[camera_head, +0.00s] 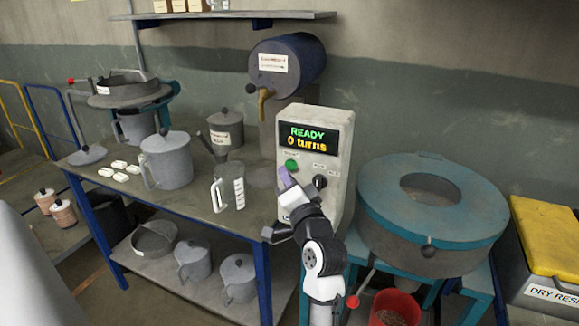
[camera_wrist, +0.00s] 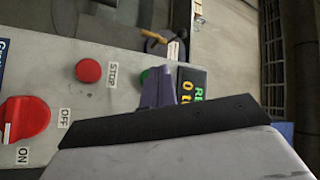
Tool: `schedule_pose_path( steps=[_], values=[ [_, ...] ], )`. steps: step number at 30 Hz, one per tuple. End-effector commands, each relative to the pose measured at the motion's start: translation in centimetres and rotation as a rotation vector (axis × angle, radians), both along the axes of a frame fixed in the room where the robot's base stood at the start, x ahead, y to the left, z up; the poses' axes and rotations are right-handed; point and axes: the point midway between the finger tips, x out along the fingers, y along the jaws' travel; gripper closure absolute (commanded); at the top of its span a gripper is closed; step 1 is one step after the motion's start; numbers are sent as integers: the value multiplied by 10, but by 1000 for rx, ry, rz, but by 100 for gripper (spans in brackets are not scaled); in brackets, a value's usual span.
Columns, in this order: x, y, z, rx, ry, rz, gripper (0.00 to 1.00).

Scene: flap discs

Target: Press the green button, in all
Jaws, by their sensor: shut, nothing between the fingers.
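The green button (camera_head: 292,166) is on the front of a pale control box (camera_head: 338,130), below a display (camera_head: 309,138) that reads "READY" and "0 turns". My gripper (camera_head: 285,176) is shut and empty, with its purple fingertips just below and in front of the button. In the wrist view, the shut fingers (camera_wrist: 158,88) overlap the green button (camera_wrist: 145,74), so only part of it shows. I cannot tell whether the fingertips touch it.
In the wrist view, a red STOP button (camera_wrist: 88,70) and a red ON/OFF switch (camera_wrist: 26,118) share the panel. A round teal-topped machine (camera_head: 432,200) stands right of the box. A clear measuring jug (camera_head: 229,190) and a grey lidded pot (camera_head: 166,160) stand on the table to the left.

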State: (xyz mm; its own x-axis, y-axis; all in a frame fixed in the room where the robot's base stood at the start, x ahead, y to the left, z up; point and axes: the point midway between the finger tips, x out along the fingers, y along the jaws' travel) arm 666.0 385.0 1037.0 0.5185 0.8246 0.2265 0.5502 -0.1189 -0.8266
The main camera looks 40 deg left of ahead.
Motion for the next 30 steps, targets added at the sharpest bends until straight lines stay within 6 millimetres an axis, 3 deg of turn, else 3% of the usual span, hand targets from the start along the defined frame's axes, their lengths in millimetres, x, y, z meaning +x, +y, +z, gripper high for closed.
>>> schedule_pose_path(
  steps=[30],
  values=[
    [9,2,0,0,0,0,100]
  ],
)
